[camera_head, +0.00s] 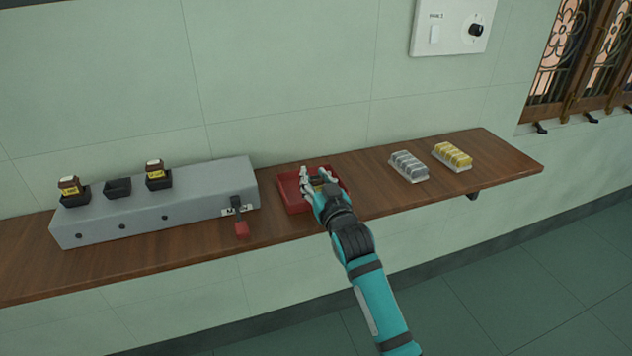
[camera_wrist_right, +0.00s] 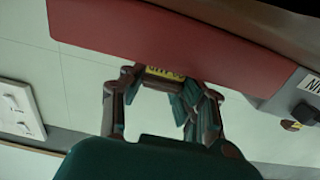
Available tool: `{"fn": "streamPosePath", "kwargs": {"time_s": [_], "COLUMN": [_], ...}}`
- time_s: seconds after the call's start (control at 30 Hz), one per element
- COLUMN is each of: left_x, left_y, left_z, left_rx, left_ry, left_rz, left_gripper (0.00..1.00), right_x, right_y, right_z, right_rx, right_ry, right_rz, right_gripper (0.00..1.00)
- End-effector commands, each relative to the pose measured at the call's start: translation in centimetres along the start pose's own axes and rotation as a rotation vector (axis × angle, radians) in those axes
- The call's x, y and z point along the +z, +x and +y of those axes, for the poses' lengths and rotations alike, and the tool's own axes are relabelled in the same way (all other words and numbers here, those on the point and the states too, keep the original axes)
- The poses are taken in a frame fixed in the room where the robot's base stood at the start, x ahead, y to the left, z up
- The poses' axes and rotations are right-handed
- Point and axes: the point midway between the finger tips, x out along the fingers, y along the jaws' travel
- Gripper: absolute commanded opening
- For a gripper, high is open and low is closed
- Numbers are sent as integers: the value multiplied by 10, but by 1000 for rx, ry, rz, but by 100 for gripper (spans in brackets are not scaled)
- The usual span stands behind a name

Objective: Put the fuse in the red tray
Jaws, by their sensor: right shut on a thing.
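The red tray (camera_head: 290,195) lies on the wooden shelf, to the right of the grey box. My right gripper (camera_head: 318,180) is over the tray and shut on the fuse. In the right wrist view, the fuse's yellow label (camera_wrist_right: 165,74) shows between the fingertips, close to the red tray (camera_wrist_right: 150,38). The fingers hide most of the fuse in the head view. I cannot tell whether the fuse touches the tray floor. My left gripper is not in view.
The grey box (camera_head: 165,208) carries two seated fuses (camera_head: 70,186) (camera_head: 155,169) and an empty black socket (camera_head: 117,187) between them. A red-handled switch (camera_head: 242,230) is at its right end. Silver bars (camera_head: 408,166) and gold bars (camera_head: 452,156) stand right of the tray.

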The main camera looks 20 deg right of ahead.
Motion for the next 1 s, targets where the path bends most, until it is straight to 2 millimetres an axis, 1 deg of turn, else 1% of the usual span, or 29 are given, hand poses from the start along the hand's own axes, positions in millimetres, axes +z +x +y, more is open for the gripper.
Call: {"fn": "streamPosePath", "kwargs": {"time_s": [0.13,0.27,0.3,0.43,0.47,0.7,0.8,0.87,0.97,1.0], "left_x": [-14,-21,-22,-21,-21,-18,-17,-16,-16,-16], "left_y": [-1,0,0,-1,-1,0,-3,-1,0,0], "left_z": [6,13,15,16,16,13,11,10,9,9], "left_rx": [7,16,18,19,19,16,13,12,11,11], "left_ry": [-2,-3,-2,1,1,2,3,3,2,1], "left_rz": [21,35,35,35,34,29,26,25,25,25], "left_gripper": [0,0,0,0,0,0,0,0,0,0], "right_x": [1,5,5,5,4,4,-3,1,2,2], "right_y": [0,0,0,0,0,0,0,-7,-24,-33], "right_z": [0,0,0,0,0,0,0,0,0,0], "right_rx": [0,0,0,0,0,0,0,0,0,0], "right_ry": [0,0,0,0,0,0,0,0,0,0], "right_rz": [-3,-4,-4,-4,-4,-3,-1,-4,-4,-4], "right_gripper": [0,0,33,50,52,52,52,52,52,52]}}
